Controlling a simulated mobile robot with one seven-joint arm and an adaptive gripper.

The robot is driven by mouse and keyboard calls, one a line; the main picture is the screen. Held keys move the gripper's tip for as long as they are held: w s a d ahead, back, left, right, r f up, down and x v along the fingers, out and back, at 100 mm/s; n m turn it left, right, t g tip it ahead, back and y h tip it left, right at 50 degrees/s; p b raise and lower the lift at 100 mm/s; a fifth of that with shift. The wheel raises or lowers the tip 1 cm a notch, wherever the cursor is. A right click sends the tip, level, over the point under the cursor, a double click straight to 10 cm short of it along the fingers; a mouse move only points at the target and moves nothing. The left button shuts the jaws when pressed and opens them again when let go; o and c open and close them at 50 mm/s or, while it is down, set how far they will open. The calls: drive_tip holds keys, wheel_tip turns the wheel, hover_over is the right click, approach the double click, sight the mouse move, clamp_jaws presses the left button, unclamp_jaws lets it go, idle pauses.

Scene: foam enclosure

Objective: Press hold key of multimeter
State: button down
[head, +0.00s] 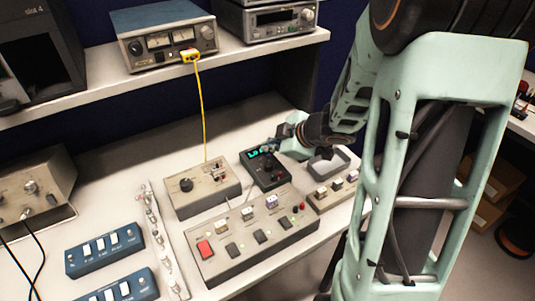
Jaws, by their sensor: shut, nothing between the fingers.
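The multimeter (272,181) is a small dark handheld device with a lit teal display. It lies on the bench between a beige box with a black knob and a small grey tray. My gripper (268,149) reaches in from the right, low over the upper end of the multimeter, near the display. Its fingers are together and empty. The gripper partly covers the top right of the multimeter. The hold key is too small to make out, and I cannot tell whether the fingertips touch the multimeter.
The beige knob box (203,187) stands left of the multimeter. A long grey button panel (252,235) lies in front, and the grey tray (329,163) is to the right. A yellow cable (201,105) hangs from a meter unit (165,37) on the shelf above.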

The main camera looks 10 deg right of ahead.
drive_tip(key=shift+r+p, duration=2.65)
drive_tip(key=shift+p, duration=0.15)
drive_tip(key=shift+f, duration=0.1)
